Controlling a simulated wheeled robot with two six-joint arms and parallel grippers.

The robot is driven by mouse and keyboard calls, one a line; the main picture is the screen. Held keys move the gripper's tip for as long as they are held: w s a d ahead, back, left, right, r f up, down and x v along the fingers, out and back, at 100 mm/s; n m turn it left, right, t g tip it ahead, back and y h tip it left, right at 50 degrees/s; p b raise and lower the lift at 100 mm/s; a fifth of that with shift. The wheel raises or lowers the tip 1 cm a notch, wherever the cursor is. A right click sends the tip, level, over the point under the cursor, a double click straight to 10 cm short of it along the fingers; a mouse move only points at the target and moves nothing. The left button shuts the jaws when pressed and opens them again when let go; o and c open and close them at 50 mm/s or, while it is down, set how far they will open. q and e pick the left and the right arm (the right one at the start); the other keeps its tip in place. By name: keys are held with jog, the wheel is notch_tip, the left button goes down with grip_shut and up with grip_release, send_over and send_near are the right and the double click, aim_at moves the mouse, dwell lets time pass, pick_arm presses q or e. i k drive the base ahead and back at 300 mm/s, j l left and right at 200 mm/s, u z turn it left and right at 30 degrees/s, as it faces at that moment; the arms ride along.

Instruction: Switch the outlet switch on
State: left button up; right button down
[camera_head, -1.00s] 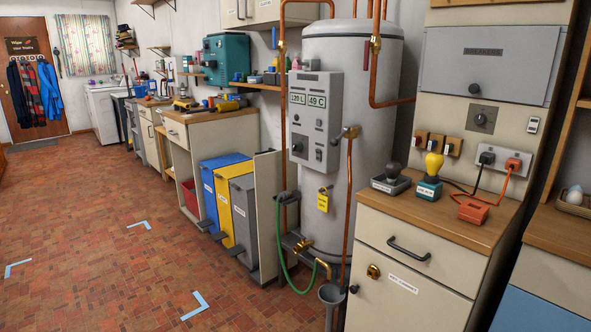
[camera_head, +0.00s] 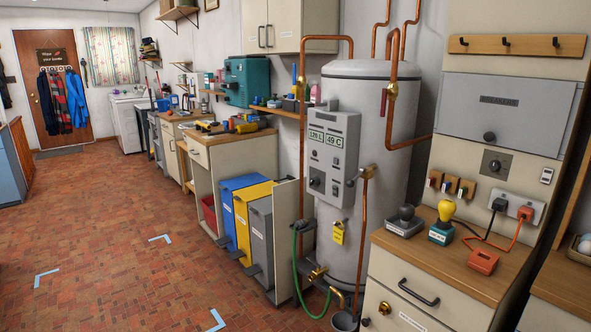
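A pale outlet plate (camera_head: 536,209) is on the wall at the right, above the wooden counter. A black plug (camera_head: 499,205) and an orange plug (camera_head: 525,214) sit in it, with cords running down to the counter. A small light-coloured switch plate (camera_head: 547,175) is on the wall just above the outlet's right end. The on or off position of any switch is too small to tell. Neither of my grippers is in view.
On the counter (camera_head: 446,262) stand a black-knobbed stamp (camera_head: 405,222), a yellow-bulbed item (camera_head: 443,222) and an orange box (camera_head: 483,261). A breaker panel (camera_head: 509,114) and dial (camera_head: 496,162) are above. A water heater (camera_head: 372,120) stands left. The tiled floor (camera_head: 110,240) is open.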

aim_at(547, 175)
jog(key=z, duration=0.5)
jog(key=i+j+z, duration=0.2)
jog(key=z, duration=0.25)
jog(key=i+j+z, duration=0.15)
jog(key=j+z, duration=0.25)
jog(key=i+j+z, duration=0.1)
jog(key=z, duration=0.35)
jog(key=j+z, duration=0.6)
jog(key=j, duration=0.7)
jog(key=j+z, duration=0.15)
jog(key=j, duration=0.7)
jog(key=k+j+z, duration=0.2)
jog(key=j, duration=1.5)
jog(key=k, duration=0.05)
